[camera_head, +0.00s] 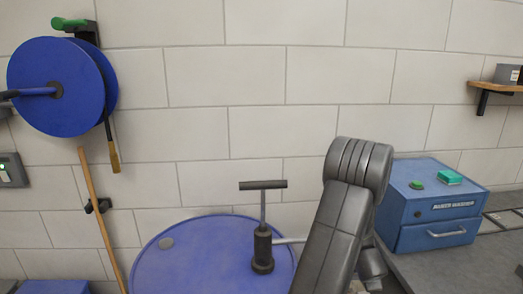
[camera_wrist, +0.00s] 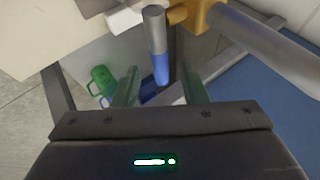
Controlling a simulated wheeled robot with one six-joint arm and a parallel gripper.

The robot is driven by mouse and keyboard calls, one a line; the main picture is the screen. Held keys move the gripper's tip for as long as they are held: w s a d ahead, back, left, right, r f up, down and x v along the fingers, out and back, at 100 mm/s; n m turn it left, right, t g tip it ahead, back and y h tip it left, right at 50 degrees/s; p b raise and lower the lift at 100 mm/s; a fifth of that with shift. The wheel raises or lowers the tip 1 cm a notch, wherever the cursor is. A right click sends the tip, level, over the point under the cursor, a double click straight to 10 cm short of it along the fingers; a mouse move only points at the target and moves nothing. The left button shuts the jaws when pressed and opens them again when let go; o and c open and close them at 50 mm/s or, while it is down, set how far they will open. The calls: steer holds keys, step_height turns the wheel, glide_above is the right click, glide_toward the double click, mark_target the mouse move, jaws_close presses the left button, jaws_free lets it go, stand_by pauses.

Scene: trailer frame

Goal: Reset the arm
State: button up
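My arm (camera_head: 340,225) rises at the lower right of the middle in the head view, with dark grey links folded up in front of the wall. My gripper is outside the head view. In the wrist view my gripper (camera_wrist: 160,78) shows two greenish fingers standing apart, and it looks open. A grey and blue cylinder (camera_wrist: 156,45) shows between the fingers. I see no sign that they grip it, and its distance from them is unclear.
A blue drum (camera_head: 185,262) with a black hand pump (camera_head: 263,245) stands left of my arm. A blue box (camera_head: 433,210) sits on the grey bench to the right. A blue hose reel (camera_head: 60,85) hangs on the wall. A green jug (camera_wrist: 103,80) and grey pipe (camera_wrist: 265,45) show in the wrist view.

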steer(key=shift+x, duration=2.95)
steer(key=p+v, duration=0.2)
steer(key=v, duration=1.2)
steer(key=shift+h, duration=0.5)
steer(key=b+x, duration=0.1)
steer(key=x, duration=0.3)
steer(key=b+x, duration=0.2)
steer(key=x, duration=0.3)
steer(key=b+x, duration=0.1)
steer(key=x, duration=0.3)
steer(key=shift+w+a+f, duration=0.3)
steer(key=shift+f, duration=0.05)
steer(key=shift+r+n+t+h+b, duration=0.3)
steer(key=shift+r+n+h+b, duration=0.5)
steer(key=shift+b, duration=1.55)
